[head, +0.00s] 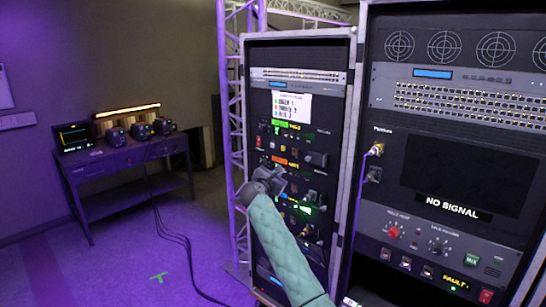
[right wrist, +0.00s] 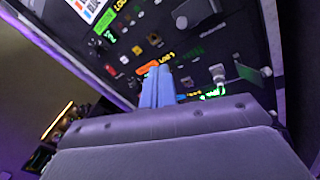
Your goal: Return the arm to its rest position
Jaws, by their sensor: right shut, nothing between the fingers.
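My right arm, in a pale green quilted sleeve (head: 285,250), reaches up from the bottom of the head view. Its right gripper (head: 270,180) is in front of the left rack's panel (head: 262,215). In the right wrist view the fingers (right wrist: 158,88) are together and hold nothing, pointing at the panel with its lit labels and knobs. I cannot tell whether the fingertips touch the panel. The gripper and forearm hide part of the panel's middle and lower rows. My left gripper is not in view.
A purple truss (head: 228,120) rises behind the left rack. A table (head: 125,158) with devices and hanging cables (head: 165,225) stands left.

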